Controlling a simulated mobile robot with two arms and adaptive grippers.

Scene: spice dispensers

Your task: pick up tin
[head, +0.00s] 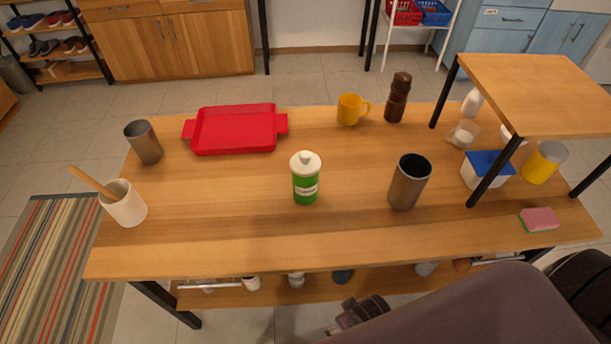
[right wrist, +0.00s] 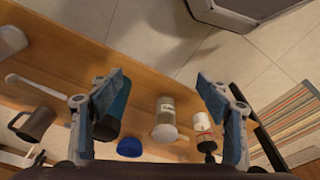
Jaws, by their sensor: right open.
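A green can with a white lid and a pale label band (head: 306,180) stands upright in the middle of the wooden table. A grey metal cylinder (head: 407,186) stands upright to its right, and a smaller grey metal cup (head: 146,144) stands at the left. I cannot tell which of these is the tin. My right gripper (head: 358,314) is low in front of the table. In the right wrist view, my right gripper (right wrist: 162,88) is open with its fingers wide apart and nothing held. My left gripper is in neither view.
The table (head: 220,230) also holds a red tray (head: 235,130), a yellow mug (head: 350,109), a brown mill (head: 397,98) and a white utensil pot (head: 124,205). A raised wooden shelf (head: 545,85) stands at right. Several containers, including a clear jar (right wrist: 165,118), are below the tabletop.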

